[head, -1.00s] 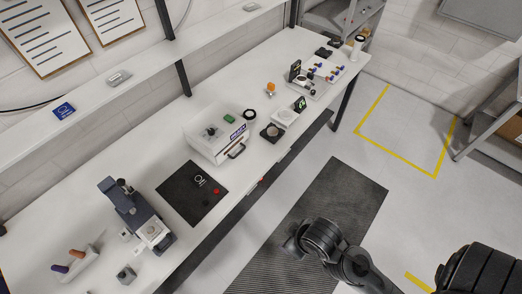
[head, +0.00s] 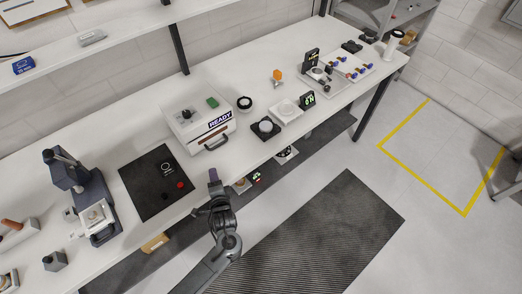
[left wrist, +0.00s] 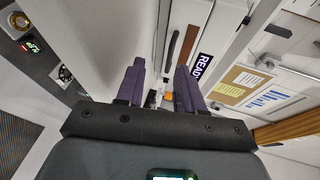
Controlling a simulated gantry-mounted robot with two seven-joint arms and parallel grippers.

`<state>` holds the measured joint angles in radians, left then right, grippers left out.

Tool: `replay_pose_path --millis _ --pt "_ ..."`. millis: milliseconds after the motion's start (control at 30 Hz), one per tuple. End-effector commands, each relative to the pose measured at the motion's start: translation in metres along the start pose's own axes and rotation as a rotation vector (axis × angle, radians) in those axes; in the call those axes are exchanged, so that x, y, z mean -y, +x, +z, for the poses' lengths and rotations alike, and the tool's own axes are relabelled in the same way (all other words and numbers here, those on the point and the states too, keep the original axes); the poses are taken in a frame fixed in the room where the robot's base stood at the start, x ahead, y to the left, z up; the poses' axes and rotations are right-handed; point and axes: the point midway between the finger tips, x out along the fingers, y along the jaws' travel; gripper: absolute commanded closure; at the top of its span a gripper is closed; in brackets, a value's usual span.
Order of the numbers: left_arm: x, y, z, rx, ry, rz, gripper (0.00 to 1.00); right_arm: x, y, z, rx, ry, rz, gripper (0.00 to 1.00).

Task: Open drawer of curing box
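The curing box (head: 198,118) is a white box on the bench with a "READY" label and a green patch on top. Its drawer handle (head: 216,143) is a dark bar on the front face, and the drawer looks shut. My left gripper (head: 213,180) is at the bench's front edge, below and apart from the handle in the head view. In the left wrist view its two purple fingers (left wrist: 160,80) are spread with nothing held between them. My right gripper is not in view.
A black mat (head: 152,183) with a red button lies left of the box, and a dark press-like device (head: 77,190) stands farther left. A black ring (head: 244,103) and a dark pad with a round piece (head: 265,128) are to the right.

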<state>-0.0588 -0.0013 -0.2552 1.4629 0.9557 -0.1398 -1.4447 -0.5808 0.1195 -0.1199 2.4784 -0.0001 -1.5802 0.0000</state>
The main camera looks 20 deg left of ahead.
Motion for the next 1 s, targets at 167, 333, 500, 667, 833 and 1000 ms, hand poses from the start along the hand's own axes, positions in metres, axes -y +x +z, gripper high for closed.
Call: replay_pose_path --millis 167,333,500,667,833,1000 --pt "0.006 0.018 -0.028 -0.019 -0.045 -0.038 0.63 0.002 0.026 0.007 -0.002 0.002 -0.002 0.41" --pt "0.018 0.028 -0.039 -0.027 -0.069 -0.062 0.63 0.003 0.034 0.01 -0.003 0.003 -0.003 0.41" --pt "0.022 0.044 -0.041 -0.027 -0.072 -0.067 0.63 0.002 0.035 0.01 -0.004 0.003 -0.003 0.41" --pt "0.024 0.069 -0.041 -0.026 -0.072 -0.067 0.63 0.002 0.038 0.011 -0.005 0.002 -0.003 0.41" --pt "0.025 0.096 -0.042 -0.027 -0.072 -0.066 0.63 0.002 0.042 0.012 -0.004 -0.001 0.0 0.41" --pt "0.026 0.118 -0.043 -0.028 -0.072 -0.065 0.63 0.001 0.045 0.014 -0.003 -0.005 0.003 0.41"
